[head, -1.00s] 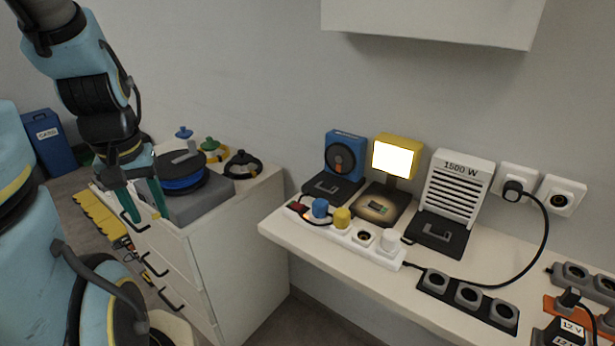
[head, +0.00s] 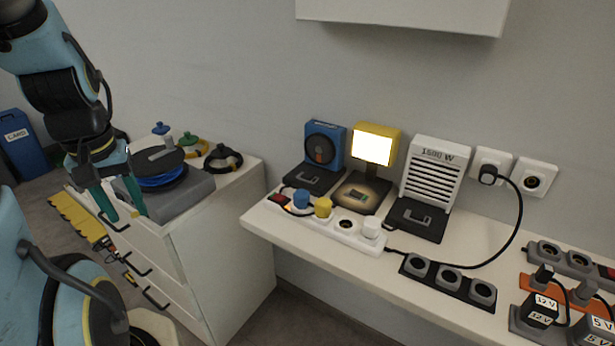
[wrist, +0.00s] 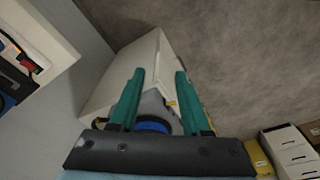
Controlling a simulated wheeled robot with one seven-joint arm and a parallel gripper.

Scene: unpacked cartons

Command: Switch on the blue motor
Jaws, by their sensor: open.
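The blue motor (head: 325,146) stands on a dark base at the left end of the white bench, with a round dark grille on its front. A blue plug (head: 300,199) sits in the white power strip (head: 347,239) in front of it, beside a yellow plug (head: 323,207). A red part (head: 281,199) shows at the strip's left end. The yellow lamp (head: 373,145) beside the motor is lit. My gripper (head: 124,222) is open and empty, in front of the drawer cabinet, well left of the motor. The wrist view shows its teal fingers (wrist: 153,98) spread apart.
A white heater (head: 435,178) marked 1500 W stands right of the lamp. A black socket strip (head: 448,281) lies near the bench's front edge. The drawer cabinet (head: 228,230) carries a grey box with a blue reel (head: 160,180). A wall cupboard (head: 400,15) hangs above.

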